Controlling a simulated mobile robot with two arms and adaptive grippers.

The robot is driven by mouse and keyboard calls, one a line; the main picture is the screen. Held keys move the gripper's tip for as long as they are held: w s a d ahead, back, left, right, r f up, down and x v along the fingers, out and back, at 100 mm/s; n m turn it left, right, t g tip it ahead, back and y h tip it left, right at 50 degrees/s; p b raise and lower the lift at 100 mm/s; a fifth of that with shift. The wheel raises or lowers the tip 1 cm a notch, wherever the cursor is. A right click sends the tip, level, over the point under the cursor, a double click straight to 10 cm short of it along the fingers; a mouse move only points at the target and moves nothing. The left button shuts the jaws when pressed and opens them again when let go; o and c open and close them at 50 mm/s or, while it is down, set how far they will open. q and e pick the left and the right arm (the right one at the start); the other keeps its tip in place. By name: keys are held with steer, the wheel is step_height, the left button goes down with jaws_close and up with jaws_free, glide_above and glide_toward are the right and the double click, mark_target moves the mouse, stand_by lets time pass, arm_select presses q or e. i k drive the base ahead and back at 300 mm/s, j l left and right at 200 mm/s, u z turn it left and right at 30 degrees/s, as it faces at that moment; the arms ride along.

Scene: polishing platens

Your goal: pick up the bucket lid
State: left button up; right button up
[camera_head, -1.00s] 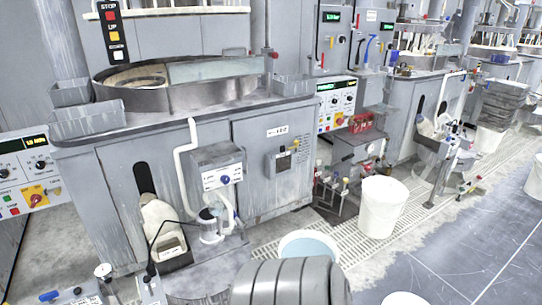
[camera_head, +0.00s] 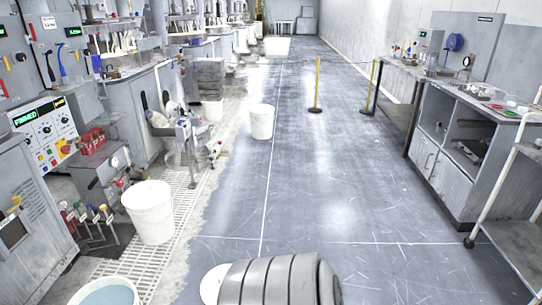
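A white, rounded, flat-looking piece (camera_head: 211,284) shows at the bottom edge, partly hidden by a grey ribbed part in front of it; it may be the bucket lid, but I cannot tell for sure. A white bucket (camera_head: 150,213) stands upright on the floor grating at the left. Another bucket with a pale blue inside (camera_head: 106,294) is cut off by the bottom left edge. A further white bucket (camera_head: 261,122) stands on the floor farther back. Neither of my grippers is in view.
Grey polishing machines and a control panel (camera_head: 45,134) line the left side. A grey workbench (camera_head: 452,150) and a cart frame stand at the right. Yellow posts (camera_head: 316,84) with a rope stand in the aisle. The grey floor (camera_head: 330,190) between is largely clear.

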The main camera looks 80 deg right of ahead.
mark_target(211, 283)
steer(key=z, duration=2.2)
steer(key=u, duration=0.4)
steer(key=i+l+u, duration=0.15)
steer(key=u, duration=0.25)
steer(key=l+u, duration=0.1)
steer(key=u, duration=0.3)
steer(key=l+u, duration=0.1)
steer(key=u, duration=0.3)
steer(key=i+l+u, duration=0.1)
steer(key=l+u, duration=0.2)
steer(key=l, duration=0.4)
steer(key=l+u, duration=0.35)
steer(key=l, duration=0.35)
steer(key=l+u, duration=0.3)
steer(key=l, duration=0.4)
steer(key=k+l+u, duration=0.15)
steer(key=l+u, duration=0.15)
steer(key=l, duration=0.35)
